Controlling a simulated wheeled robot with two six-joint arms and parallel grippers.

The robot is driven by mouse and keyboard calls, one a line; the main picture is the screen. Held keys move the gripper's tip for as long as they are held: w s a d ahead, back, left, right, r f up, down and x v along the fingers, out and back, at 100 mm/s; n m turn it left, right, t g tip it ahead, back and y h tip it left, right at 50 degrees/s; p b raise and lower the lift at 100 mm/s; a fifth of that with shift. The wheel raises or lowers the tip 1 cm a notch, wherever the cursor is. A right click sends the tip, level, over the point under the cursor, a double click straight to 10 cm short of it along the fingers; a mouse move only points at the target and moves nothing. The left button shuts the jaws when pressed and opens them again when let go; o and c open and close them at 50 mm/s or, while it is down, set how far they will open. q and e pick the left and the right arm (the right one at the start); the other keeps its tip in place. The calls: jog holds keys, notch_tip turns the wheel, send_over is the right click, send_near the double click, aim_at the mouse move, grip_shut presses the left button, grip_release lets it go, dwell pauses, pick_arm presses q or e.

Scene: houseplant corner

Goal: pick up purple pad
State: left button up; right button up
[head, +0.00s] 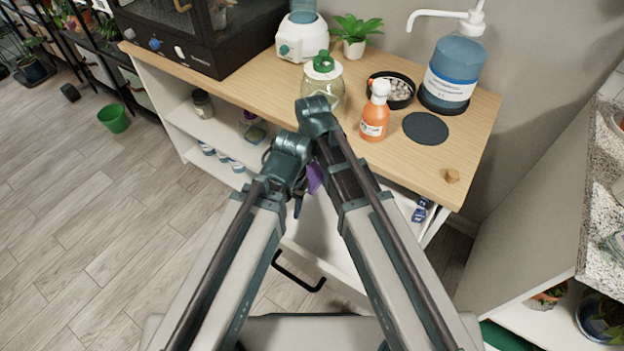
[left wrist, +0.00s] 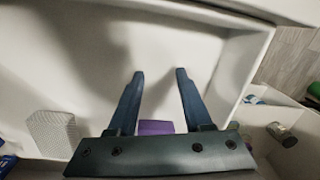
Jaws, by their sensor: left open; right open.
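The purple pad shows as a small purple patch between my arms in the head view (head: 315,179), mostly hidden by them. In the left wrist view the purple pad (left wrist: 156,127) lies in a white drawer (left wrist: 215,20), its lower part covered by my gripper's palm. My left gripper (left wrist: 160,73) is open, with the purple patch seen between the bases of its fingers; I cannot tell its distance from the pad. Only a dark finger of my left gripper (head: 298,207) shows in the head view. My right gripper is hidden behind my arms.
The open drawer's black handle (head: 299,274) faces me. A white textured block (left wrist: 54,133) shows at the left in the left wrist view.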

aim_at(311, 175)
jog(key=c, duration=1.2)
pick_arm(q)
jog(key=shift+r, duration=0.1)
pick_arm(e)
jog(key=shift+r, duration=0.15)
jog(key=shift+c, duration=0.2)
pick_arm(q)
notch_tip(311, 175, up, 18)
jog(key=p, duration=1.8)
pick_arm(e)
notch_tip(311, 175, up, 18)
jog(key=o, duration=0.7)
jog(key=c, duration=0.5)
jog(key=shift+a, duration=0.1)
jog(key=shift+c, duration=0.2)
